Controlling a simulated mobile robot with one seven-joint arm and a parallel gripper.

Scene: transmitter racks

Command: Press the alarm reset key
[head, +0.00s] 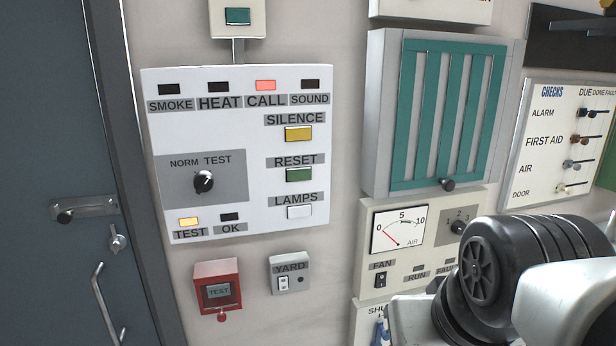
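The white alarm panel (240,225) hangs on the wall left of centre in the head view. Its reset key is a green rectangular key (299,174) under the label RESET. A yellow silence key (298,133) is above it and a white lamps key (299,212) below it. The CALL lamp (265,85) glows red and the TEST lamp (188,222) glows amber. The SMOKE, HEAT, SOUND and OK lamps are dark. A black knob (204,181) sits under NORM TEST. My arm shows at the lower right; my gripper is out of view. Nothing covers the reset key.
A blue-grey door (45,140) with a handle stands at the left. Below the panel are a red TEST box (218,287) and a YARD switch (289,274). To the right are a green-slatted louvre (445,115), an air gauge unit (400,227) and a checks board (557,140).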

